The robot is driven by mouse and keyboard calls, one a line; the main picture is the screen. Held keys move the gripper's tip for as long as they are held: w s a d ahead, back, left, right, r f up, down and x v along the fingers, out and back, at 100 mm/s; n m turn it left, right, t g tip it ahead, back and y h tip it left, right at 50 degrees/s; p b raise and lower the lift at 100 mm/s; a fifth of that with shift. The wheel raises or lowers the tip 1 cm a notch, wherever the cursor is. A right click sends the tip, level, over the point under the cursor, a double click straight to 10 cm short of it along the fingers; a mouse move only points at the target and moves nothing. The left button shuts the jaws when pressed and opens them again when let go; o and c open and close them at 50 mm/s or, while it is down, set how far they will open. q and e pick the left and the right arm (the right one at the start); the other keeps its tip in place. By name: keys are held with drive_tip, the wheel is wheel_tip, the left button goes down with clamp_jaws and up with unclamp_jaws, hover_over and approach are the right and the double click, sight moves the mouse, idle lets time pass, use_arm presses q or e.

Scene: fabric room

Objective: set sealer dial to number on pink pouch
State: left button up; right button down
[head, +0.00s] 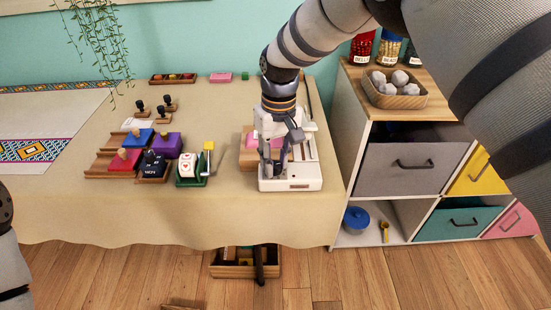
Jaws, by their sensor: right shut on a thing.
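The white sealer (305,180) stands at the right end of the cloth-covered table. My right gripper (272,160) comes down over its front left part, fingers shut on what appears to be the sealer dial. The dial is hidden behind the fingers, so its setting cannot be read. A pink item (251,141), perhaps the pink pouch, lies on a wooden board just left of the sealer, partly covered by my gripper. No number is legible on it. My left gripper is out of view; only part of that arm shows at the left edge.
Left of the sealer stand a card holder (187,167), a dark calendar block (153,164) and colored blocks on a wooden rack (98,165). A pink block (221,77) lies at the back. A shelf unit (340,160) stands close on the right. The table's front is clear.

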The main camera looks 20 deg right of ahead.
sight(277, 164)
idle(0.3)
drive_tip(key=c, duration=1.3)
unclamp_jaws()
drive_tip(key=shift+c, duration=0.2)
wheel_tip(277, 164, up, 12)
drive_tip(key=shift+d, duration=0.25)
drive_tip(key=shift+f, duration=0.1)
